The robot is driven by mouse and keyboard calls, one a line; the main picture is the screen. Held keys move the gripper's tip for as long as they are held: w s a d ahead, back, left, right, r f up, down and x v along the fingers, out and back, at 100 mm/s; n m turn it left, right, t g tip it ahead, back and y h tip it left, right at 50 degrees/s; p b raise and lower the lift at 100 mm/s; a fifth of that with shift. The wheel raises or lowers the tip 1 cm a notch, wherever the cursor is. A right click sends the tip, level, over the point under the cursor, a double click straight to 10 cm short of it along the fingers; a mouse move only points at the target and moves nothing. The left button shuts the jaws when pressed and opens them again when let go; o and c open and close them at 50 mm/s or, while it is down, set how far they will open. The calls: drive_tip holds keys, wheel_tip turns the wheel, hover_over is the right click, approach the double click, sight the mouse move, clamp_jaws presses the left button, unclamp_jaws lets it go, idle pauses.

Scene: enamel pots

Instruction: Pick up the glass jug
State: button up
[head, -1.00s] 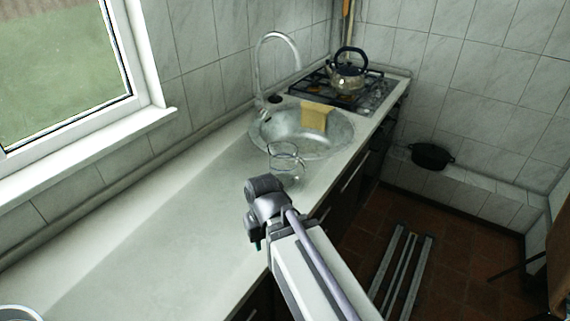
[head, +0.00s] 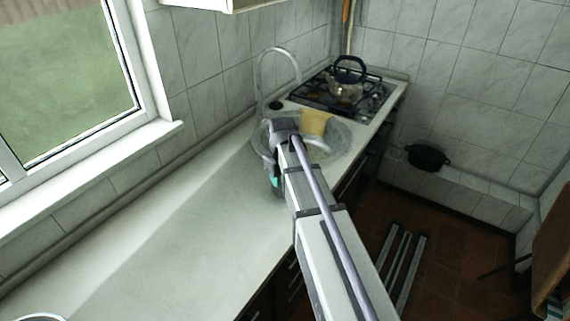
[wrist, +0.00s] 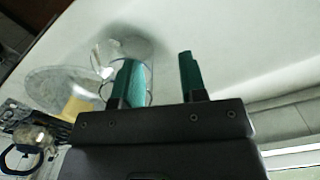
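The clear glass jug (wrist: 104,52) stands on the counter in the wrist view, partly hidden behind the left of my gripper's two teal fingers. In the head view my arm hides it. My gripper (wrist: 158,72) is open, with a wide empty gap between the fingers. The jug lies mostly to the left of that gap in the wrist view. I cannot tell whether the finger touches it. In the head view a bit of teal finger shows at my gripper (head: 275,182), over the counter just in front of the sink.
The round metal sink (head: 345,140) with a yellow cloth or sponge (head: 316,122) and a tall tap (head: 262,75) lies behind my gripper. A kettle (head: 346,85) stands on the hob beyond. The white counter (head: 175,235) is clear at the left. A black pot (head: 428,157) sits on a low ledge.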

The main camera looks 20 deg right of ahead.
drive_tip(key=w+d+n, duration=0.1)
drive_tip(key=w+n, duration=0.1)
drive_tip(key=n, duration=0.1)
drive_tip(key=w+d+r+n, duration=0.1)
drive_tip(key=w+n, duration=0.2)
drive_tip(key=w+d+n, duration=0.1)
drive_tip(key=w+n, duration=0.1)
drive_tip(key=w, duration=0.1)
drive_tip(key=shift+d+r+n+b, duration=0.3)
drive_tip(key=shift+d+n, duration=0.05)
drive_tip(key=shift+n, duration=0.05)
wheel_tip(320, 180, down, 11)
drive_tip(key=b, duration=1.1)
drive_tip(key=shift+d+f, duration=0.1)
drive_tip(key=shift+f, duration=0.05)
drive_tip(key=shift+r, duration=0.25)
clamp_jaws()
